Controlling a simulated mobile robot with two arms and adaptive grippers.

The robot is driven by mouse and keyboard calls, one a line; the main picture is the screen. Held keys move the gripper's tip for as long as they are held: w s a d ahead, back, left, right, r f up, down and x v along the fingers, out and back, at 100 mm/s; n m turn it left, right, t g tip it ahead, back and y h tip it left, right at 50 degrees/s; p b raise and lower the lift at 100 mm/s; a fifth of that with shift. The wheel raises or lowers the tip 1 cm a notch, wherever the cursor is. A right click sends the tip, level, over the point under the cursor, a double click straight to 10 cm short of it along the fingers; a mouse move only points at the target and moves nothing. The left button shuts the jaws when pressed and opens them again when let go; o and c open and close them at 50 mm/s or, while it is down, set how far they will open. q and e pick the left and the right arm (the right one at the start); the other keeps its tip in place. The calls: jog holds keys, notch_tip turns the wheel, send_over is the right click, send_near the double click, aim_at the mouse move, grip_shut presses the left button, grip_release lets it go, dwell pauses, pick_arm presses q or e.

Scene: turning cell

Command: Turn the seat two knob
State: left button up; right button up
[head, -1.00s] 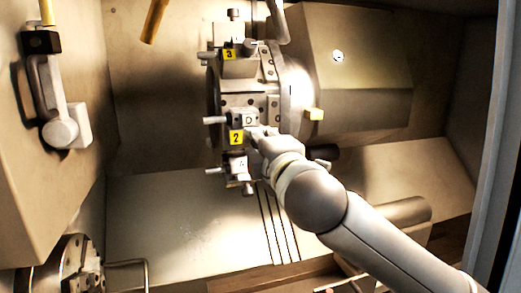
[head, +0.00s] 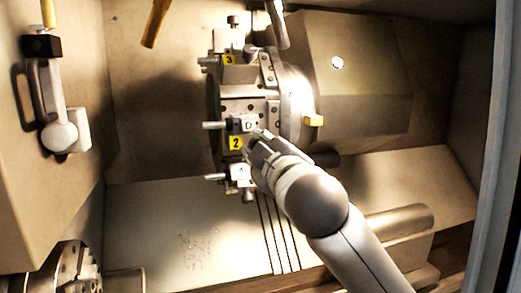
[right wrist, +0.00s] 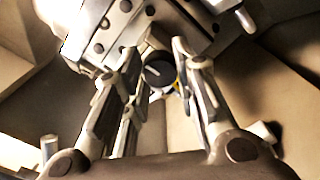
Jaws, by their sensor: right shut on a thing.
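The seat two holder, with its yellow "2" label (head: 236,143), sits on the front of the tool turret (head: 290,98) in the head view. A small block marked D (head: 247,125) is just above the label. My right gripper (head: 256,145) reaches in from the lower right, at the right side of the label, and covers the knob there. In the right wrist view, the dark round knob (right wrist: 157,69) with a pale pointer line lies between the two fingertips of my right gripper (right wrist: 155,62), which is shut on it. My left gripper is not in view.
Seat three, with its yellow "3" label (head: 229,60), is above on the turret. Another holder (head: 239,173) is below. A chuck (head: 75,270) is at the lower left. A handle (head: 50,110) is on the left wall. The sloped floor (head: 160,220) is clear.

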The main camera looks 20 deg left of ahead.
dwell(0.5)
jog(key=o, duration=1)
jog(key=shift+o, duration=0.2)
jog(key=v, duration=1.2)
jog(key=shift+w+f, duration=0.1)
